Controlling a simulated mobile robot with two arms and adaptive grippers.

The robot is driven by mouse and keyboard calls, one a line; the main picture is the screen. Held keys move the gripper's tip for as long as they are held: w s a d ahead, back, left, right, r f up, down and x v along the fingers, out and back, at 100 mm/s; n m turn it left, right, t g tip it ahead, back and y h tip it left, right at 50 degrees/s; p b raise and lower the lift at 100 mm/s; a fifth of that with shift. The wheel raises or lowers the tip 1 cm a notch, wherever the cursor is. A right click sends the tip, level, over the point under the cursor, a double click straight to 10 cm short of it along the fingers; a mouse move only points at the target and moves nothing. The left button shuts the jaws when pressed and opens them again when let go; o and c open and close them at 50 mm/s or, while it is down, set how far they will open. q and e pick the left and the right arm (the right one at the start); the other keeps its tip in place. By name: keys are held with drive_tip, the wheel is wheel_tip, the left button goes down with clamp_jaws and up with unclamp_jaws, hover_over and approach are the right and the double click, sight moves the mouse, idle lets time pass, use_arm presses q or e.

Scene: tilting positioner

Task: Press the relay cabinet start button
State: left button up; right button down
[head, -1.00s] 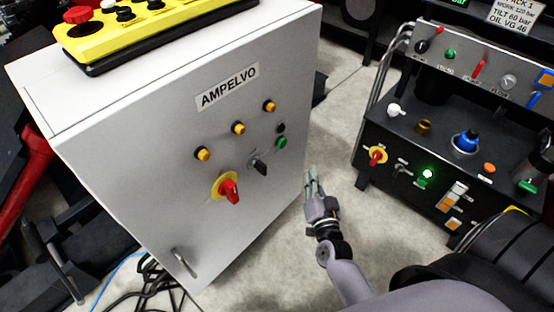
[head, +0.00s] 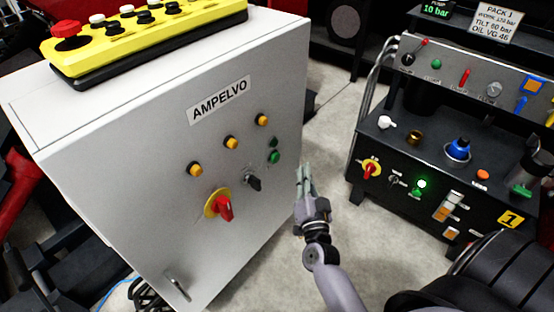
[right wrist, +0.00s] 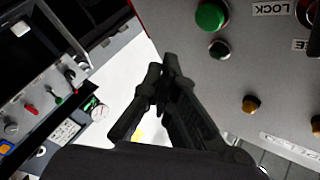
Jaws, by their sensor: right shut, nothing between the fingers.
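The relay cabinet (head: 120,190) is a grey box labelled AMPELVO. Near the right edge of its front is a green button (head: 274,157), with a smaller dark green round part (head: 274,142) just above it. In the right wrist view the green button (right wrist: 212,15) is at the top, right of the fingertips. The dark part (right wrist: 219,49) sits beside it. My right gripper (head: 302,170) is shut and empty, just right of the cabinet's front edge in the head view. In the wrist view its fingertips (right wrist: 160,75) appear apart from the button. My left gripper is not in view.
The cabinet front also carries yellow lamps (head: 231,142), a black selector (head: 253,183) and a red-yellow rotary switch (head: 219,206). A yellow pendant (head: 150,40) lies on top. A black hydraulic unit (head: 400,150) with a lit green button stands at right. Floor between is clear.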

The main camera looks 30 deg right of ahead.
sight(276, 158)
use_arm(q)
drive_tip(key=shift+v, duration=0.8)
use_arm(e)
drive_tip(key=shift+w+a, duration=0.35)
drive_tip(key=shift+w, duration=0.5)
drive_tip(key=shift+w+a, duration=0.35)
drive_tip(key=shift+w, duration=0.5)
drive_tip(key=shift+w+a, duration=0.35)
drive_tip(key=shift+w, duration=0.5)
drive_tip(key=shift+w, duration=0.15)
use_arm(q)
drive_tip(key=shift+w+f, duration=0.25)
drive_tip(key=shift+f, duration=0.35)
use_arm(e)
drive_tip(key=shift+w+a, duration=0.15)
drive_tip(key=shift+w, duration=0.1)
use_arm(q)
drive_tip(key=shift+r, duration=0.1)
